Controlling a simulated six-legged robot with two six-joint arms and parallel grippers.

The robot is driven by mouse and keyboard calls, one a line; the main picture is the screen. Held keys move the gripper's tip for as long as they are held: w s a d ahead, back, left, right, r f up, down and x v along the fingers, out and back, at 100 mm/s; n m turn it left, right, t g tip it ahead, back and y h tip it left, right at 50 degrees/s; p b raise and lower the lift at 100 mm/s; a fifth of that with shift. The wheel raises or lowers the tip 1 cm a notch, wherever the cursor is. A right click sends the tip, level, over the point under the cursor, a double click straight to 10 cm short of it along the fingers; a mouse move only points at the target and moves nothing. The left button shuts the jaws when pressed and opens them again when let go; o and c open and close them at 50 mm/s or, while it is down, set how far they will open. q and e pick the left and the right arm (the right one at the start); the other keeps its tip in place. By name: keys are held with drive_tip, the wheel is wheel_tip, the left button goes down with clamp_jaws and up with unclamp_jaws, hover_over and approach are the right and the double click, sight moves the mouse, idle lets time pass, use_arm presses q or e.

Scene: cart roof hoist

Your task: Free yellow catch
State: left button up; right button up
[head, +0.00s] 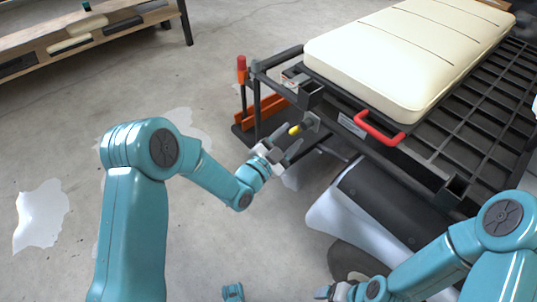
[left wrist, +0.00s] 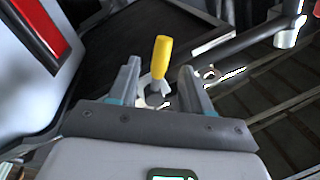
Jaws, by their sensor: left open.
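The yellow catch (head: 295,129) is a small yellow handle on the cart's dark frame, below the corner of the roof rack. In the left wrist view the yellow catch (left wrist: 161,57) stands upright on a grey mount, between and beyond my finger tips. My left gripper (head: 279,150) is open and close to the catch, with its fingers pointing toward it. The left gripper's fingers (left wrist: 160,85) show one on each side of the catch, with gaps; I cannot tell whether they touch it. My right gripper (head: 328,292) is low at the bottom of the head view, its fingers too small to judge.
The cart's black roof rack (head: 480,105) carries a cream pad (head: 405,55), with a red handle (head: 380,131) on its near edge. A red-topped lever (head: 241,70) and an orange bracket (head: 262,108) stand left of the rack. A wooden bench (head: 55,35) is at the back left. Floor between is clear.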

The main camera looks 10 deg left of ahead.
use_arm(q)
drive_tip(key=v, duration=1)
drive_tip(key=shift+s+p, duration=0.25)
drive_tip(key=shift+p, duration=0.15)
drive_tip(key=shift+c, duration=0.4)
